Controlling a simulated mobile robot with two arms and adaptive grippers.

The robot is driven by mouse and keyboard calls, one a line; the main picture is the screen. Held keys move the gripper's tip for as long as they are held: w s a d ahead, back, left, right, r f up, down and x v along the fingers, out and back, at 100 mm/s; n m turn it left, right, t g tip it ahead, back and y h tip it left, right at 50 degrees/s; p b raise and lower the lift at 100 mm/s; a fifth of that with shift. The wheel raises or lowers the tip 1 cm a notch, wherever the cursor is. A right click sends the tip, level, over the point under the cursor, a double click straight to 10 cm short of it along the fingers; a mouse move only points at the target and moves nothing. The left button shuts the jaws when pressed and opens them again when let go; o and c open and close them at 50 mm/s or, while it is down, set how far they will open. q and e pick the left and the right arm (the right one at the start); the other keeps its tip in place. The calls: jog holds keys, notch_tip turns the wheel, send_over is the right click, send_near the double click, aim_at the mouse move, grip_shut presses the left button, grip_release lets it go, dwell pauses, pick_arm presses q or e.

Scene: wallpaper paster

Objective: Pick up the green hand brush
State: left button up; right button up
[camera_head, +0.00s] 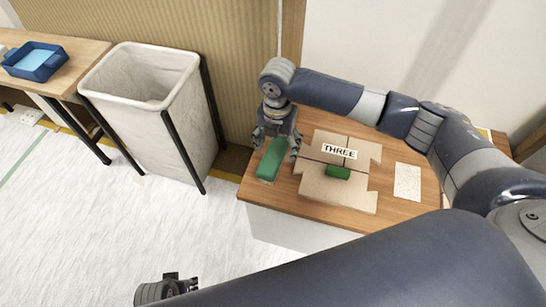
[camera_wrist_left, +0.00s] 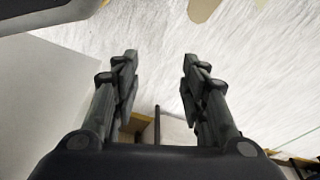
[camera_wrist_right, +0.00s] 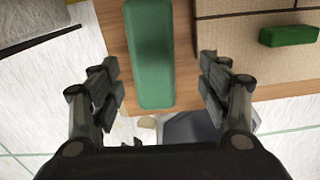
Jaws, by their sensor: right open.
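The green hand brush (camera_head: 271,160), a long green block, lies at the left edge of the wooden table (camera_head: 400,211). It also shows in the right wrist view (camera_wrist_right: 150,55). My right gripper (camera_head: 274,150) is open above the brush, with one finger to each side and nothing held. In the right wrist view the fingers (camera_wrist_right: 161,90) stand apart around the brush's near part. My left gripper (camera_head: 168,287) is low at the bottom left of the head view, over the floor. The left wrist view shows its fingers (camera_wrist_left: 160,85) apart and empty.
Flat cardboard (camera_head: 318,188) with a "THREE" label (camera_head: 339,151) and a small green block (camera_head: 338,172) lies right of the brush. A pale sheet (camera_head: 407,182) lies farther right. A white bin (camera_head: 150,110) and a blue tray (camera_head: 36,61) on another table are at left.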

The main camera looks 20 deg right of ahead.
aim_at(274, 154)
jog(key=shift+w+a+f, duration=0.1)
jog(key=shift+f, duration=1.3)
jog(key=f+b, duration=0.1)
jog(key=f, duration=0.2)
jog(key=shift+w+a+f+b, duration=0.2)
jog(key=shift+f+b, duration=0.15)
jog(key=shift+f, duration=0.35)
pick_arm(q)
notch_tip(274, 154, up, 7)
jog(key=w, duration=0.1)
jog(key=shift+w, duration=0.15)
pick_arm(e)
jog(key=c, duration=1.2)
